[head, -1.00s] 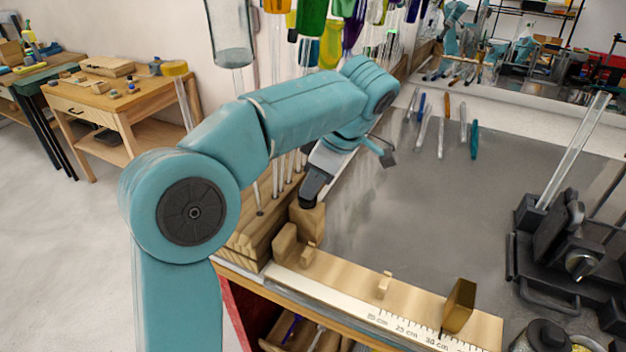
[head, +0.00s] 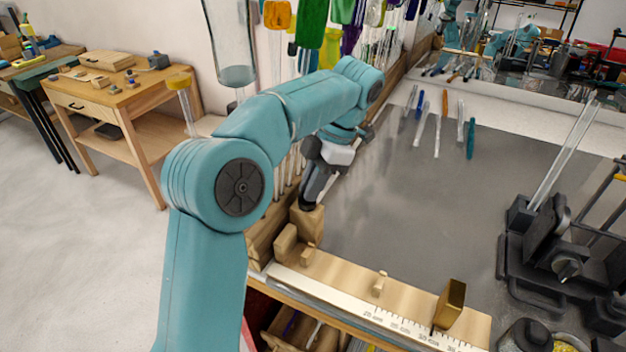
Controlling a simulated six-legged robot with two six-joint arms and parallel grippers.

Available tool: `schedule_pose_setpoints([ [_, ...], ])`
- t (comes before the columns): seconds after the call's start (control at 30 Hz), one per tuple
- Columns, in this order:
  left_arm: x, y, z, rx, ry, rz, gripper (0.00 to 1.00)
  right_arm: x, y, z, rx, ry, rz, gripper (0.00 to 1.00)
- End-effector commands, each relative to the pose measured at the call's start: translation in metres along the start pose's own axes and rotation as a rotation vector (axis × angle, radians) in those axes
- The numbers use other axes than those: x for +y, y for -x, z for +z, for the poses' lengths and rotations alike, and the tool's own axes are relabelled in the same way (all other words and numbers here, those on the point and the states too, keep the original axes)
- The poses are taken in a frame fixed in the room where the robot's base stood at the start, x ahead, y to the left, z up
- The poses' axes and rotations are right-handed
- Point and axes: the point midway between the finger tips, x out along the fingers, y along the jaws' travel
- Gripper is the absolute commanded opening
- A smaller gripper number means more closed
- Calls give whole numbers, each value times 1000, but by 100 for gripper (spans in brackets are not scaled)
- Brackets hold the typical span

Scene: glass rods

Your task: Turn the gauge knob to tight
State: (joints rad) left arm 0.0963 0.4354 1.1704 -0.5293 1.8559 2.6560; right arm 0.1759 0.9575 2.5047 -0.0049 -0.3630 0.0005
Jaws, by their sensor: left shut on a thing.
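The length gauge (head: 335,270) is a pale wooden bar with a centimetre scale along the bench's front edge. A brass block (head: 449,303) stands near its right end, and a small wooden peg (head: 379,283) near its middle. Wooden blocks (head: 286,242) stand at its left end. My left gripper (head: 307,205) points down at the rearmost block and is shut at its top. The gauge knob is not clearly visible; the dark fingers hide what they hold, which seems to be the knob. I cannot read its setting. My right gripper is out of view.
A black fixture (head: 560,255) with an upright glass rod stands at the right. Loose coloured rods (head: 470,138) lie at the back of the grey bench top (head: 410,200), whose middle is clear. Coloured glass (head: 312,22) hangs above my left arm.

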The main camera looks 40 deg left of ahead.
Motion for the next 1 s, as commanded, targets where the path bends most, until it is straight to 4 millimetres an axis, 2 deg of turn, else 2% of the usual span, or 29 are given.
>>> schedule_pose_setpoints([
  [0.63,2,2,-3,-3,54,-15,0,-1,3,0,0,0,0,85],
  [0.7,2,2,-3,-3,54,-16,29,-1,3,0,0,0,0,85],
  [0.73,2,2,-2,-3,54,-16,38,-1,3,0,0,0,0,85],
  [1.0,1,1,-1,-2,50,-18,38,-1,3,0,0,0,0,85],
])
